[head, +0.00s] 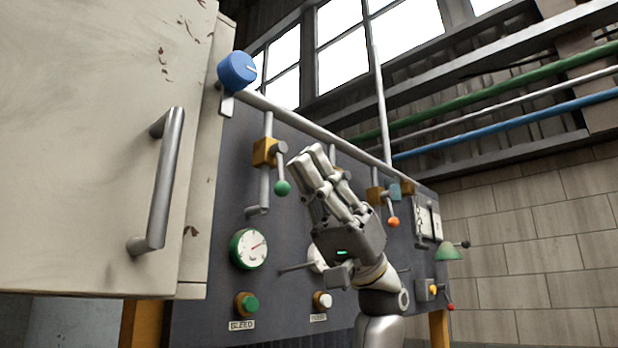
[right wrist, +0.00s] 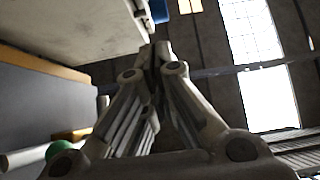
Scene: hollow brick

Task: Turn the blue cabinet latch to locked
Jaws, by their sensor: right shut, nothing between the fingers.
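In the right wrist view part of the blue latch (right wrist: 158,10) shows at the top, just beyond the fingertips. My right gripper (head: 308,155) is shut and empty, raised in front of the dark panel, to the right of and below the latch and apart from it. It also shows in the right wrist view (right wrist: 155,55). My left gripper is not in view.
A vertical grey handle (head: 165,180) stands out from the cabinet door. The dark panel (head: 205,290) carries a green-rimmed gauge (head: 248,249), a green button (head: 246,304), and several valves with levers. A green-knobbed lever (head: 282,187) is close to my right gripper. A pale pipe runs along the panel top.

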